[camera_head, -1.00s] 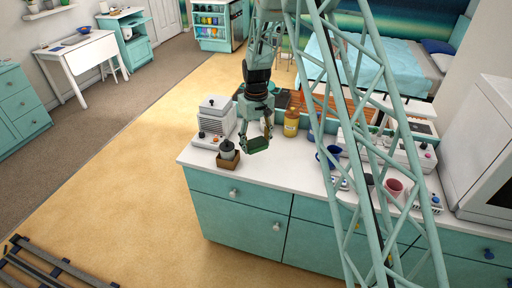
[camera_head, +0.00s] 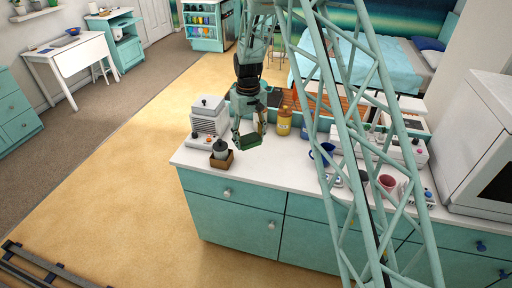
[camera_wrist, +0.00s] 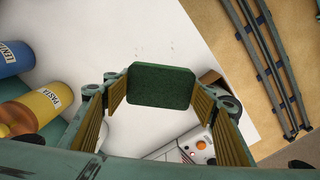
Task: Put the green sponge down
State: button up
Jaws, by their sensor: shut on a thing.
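The green sponge (camera_head: 250,141) is held in my gripper (camera_head: 246,132) over the left part of the white counter (camera_head: 290,160). In the wrist view the dark green sponge (camera_wrist: 161,86) sits between the two finger pads, and my gripper (camera_wrist: 160,90) is shut on it. White counter surface shows beyond the sponge. I cannot tell whether the sponge's underside touches the counter.
A brown box with a dark-topped jar (camera_head: 221,155) and a white appliance (camera_head: 208,122) stand left of my gripper. A yellow pasta bottle (camera_head: 284,121) stands to the right, with a blue mug (camera_head: 322,153) farther right. Bare counter lies in front of the gripper.

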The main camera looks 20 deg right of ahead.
jog(key=s+r+m+b, duration=0.3)
jog(key=r+m+b, duration=0.2)
jog(key=r, duration=0.8)
jog(key=shift+s+r+m, duration=0.15)
jog(key=shift+s+m, duration=0.05)
jog(key=shift+m, duration=0.3)
jog(key=shift+d, duration=0.15)
